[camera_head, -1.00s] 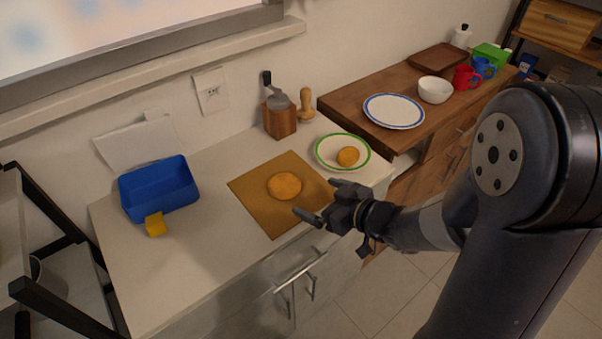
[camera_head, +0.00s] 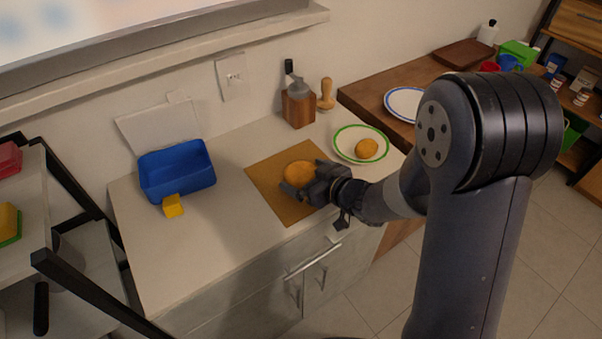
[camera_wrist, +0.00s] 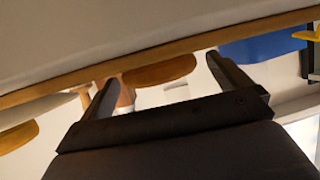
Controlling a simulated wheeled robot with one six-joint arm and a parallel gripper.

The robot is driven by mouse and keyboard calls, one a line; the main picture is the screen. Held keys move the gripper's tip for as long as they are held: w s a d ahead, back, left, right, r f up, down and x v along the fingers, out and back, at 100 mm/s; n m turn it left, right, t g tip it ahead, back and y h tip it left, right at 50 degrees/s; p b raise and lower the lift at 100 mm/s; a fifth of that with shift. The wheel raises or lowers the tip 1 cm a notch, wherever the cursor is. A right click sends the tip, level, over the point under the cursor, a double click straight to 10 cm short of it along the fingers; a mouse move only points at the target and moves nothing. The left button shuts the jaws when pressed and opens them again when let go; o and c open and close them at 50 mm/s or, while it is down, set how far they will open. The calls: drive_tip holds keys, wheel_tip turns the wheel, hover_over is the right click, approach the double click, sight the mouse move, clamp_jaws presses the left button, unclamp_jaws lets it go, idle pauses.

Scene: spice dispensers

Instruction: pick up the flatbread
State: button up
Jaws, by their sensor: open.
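The flatbread (camera_head: 297,171) is a round orange-brown disc on a tan board (camera_head: 268,185) on the white counter. My gripper (camera_head: 304,178) is low at its right front side, with one finger toward its far side and one toward its near side. In the wrist view, which looks upside down, the flatbread (camera_wrist: 158,72) shows between the two spread fingers of my gripper (camera_wrist: 162,69). The gripper is open and holds nothing. Part of the flatbread is hidden by the gripper in the head view. I cannot tell whether the fingers touch it.
A green-rimmed plate (camera_head: 345,151) with a round orange-brown piece (camera_head: 366,148) stands right of the board. A blue box (camera_head: 178,181) and a yellow cube (camera_head: 173,206) are at the left. A wooden block (camera_head: 298,109) and a wooden press (camera_head: 326,96) stand behind.

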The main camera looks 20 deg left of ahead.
drive_tip(key=shift+c, duration=0.4)
drive_tip(key=c, duration=1)
